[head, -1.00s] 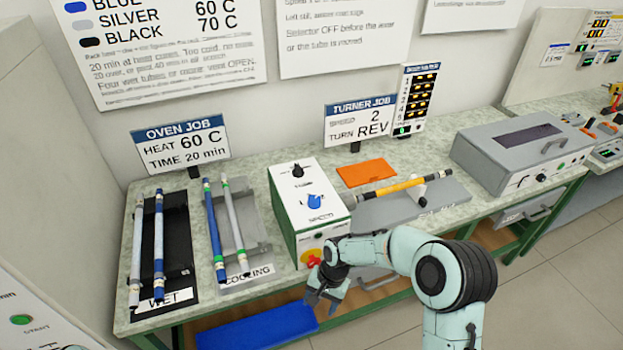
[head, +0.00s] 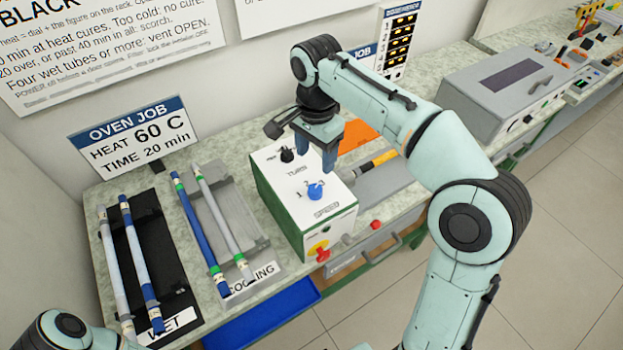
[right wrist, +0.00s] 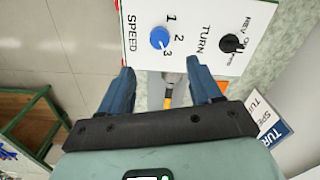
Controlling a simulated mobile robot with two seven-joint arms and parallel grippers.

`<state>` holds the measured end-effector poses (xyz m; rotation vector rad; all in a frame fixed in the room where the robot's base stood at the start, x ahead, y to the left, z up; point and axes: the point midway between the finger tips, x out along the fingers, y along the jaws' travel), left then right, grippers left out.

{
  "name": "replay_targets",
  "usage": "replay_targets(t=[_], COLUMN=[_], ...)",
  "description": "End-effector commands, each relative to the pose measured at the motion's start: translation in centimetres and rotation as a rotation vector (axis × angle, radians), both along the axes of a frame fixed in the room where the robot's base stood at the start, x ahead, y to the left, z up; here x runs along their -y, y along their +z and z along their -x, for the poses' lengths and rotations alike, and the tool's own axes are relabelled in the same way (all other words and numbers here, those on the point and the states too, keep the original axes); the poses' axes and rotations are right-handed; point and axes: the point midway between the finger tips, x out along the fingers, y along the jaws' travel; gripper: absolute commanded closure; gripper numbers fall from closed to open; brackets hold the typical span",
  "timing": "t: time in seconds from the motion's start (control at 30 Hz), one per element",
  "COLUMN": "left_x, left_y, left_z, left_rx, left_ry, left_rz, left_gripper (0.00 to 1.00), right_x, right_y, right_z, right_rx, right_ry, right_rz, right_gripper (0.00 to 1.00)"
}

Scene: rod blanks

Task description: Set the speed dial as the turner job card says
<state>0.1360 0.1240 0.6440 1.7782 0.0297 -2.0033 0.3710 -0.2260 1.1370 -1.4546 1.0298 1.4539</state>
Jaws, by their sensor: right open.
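The speed dial (head: 315,190) is a blue knob on the white top of the turner's control box (head: 270,183). In the right wrist view the dial (right wrist: 160,38) has a pale mark that seems to point toward 3. My right gripper (head: 315,158) is open and empty, with its blue fingers above the box just behind the dial. In the right wrist view its fingertips (right wrist: 160,66) are apart, with the dial just beyond the gap. The turner job card (head: 362,54) is mostly hidden behind my right arm; a second earlier it read SPEED 2, TURN REV. My left gripper is not in view.
The black TURN knob (head: 287,155) sits on the same panel, close to my right gripper. A red-and-yellow button (head: 318,250) is on the box's front. Racks with tubes stand left; a blue tray (head: 262,318) is below. The grey oven (head: 500,85) is right.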

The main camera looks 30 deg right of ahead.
Motion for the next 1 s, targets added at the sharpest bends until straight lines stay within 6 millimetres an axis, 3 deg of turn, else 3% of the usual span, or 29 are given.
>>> replay_targets(t=[0.03,0.2,0.5,0.97,1.0], left_x=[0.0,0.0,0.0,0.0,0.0], left_y=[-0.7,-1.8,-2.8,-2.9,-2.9], left_z=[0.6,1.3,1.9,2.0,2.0], left_rx=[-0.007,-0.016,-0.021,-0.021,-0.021], left_ry=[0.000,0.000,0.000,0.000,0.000], left_rz=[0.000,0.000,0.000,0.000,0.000], left_gripper=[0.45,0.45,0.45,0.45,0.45], right_x=[0.1,0.0,0.0,0.0,0.0], right_y=[-1.5,-5.3,-10.0,-11.1,-11.1], right_z=[0.2,0.2,0.1,0.0,0.0], right_rx=[-0.007,-0.007,-0.003,0.000,0.000], right_ry=[-0.001,0.000,0.001,0.002,0.002], right_rz=[0.000,0.000,0.000,0.000,0.000], right_gripper=[0.36,0.36,0.36,0.36,0.49])
